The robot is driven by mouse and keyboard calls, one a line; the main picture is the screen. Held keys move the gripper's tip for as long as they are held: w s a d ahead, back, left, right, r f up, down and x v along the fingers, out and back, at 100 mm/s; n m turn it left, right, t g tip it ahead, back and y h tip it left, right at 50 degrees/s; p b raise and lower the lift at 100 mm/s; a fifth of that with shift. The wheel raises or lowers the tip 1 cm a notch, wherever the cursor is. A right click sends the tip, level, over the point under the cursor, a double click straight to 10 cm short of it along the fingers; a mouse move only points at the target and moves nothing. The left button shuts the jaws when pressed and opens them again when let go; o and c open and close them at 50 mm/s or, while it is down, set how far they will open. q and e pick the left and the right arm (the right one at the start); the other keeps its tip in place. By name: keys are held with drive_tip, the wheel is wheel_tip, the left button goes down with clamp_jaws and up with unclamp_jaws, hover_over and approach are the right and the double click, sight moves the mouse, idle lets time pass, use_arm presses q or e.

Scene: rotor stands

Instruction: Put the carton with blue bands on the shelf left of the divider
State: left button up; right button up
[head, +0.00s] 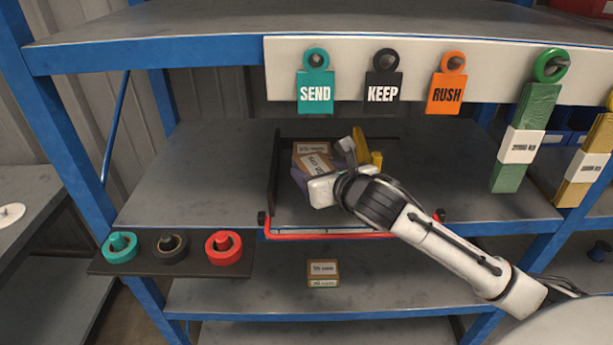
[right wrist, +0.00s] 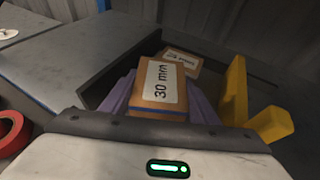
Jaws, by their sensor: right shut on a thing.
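My right gripper (head: 316,172) is shut on a brown carton (head: 319,160) with a white label, inside a dark-framed bay on the middle shelf. In the right wrist view the held carton (right wrist: 158,88) reads "30 mm", is tilted, and shows a thin blue line at its lower edge. Purple finger pads flank it. Another brown carton (head: 311,147) lies just behind it; its band colour is hidden. A dark upright divider (head: 273,175) stands left of the held carton. The shelf (head: 195,165) left of the divider is bare there. My left gripper is not in view.
Yellow pieces (head: 376,159) stand right of the held carton. A red bar (head: 330,235) runs along the bay's front. A rack with teal, black and red rings (head: 222,246) sits at the lower left. A green-banded carton (head: 323,272) is on the lower shelf.

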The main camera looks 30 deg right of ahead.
drive_tip(key=f, duration=0.1)
drive_tip(key=w+f, duration=0.1)
drive_tip(key=shift+f, duration=0.35)
drive_tip(key=shift+f+b, duration=0.5)
drive_tip(key=shift+b, duration=0.7)
drive_tip(key=shift+s, duration=0.1)
drive_tip(key=shift+r, duration=0.1)
drive_tip(key=o, duration=1.3)
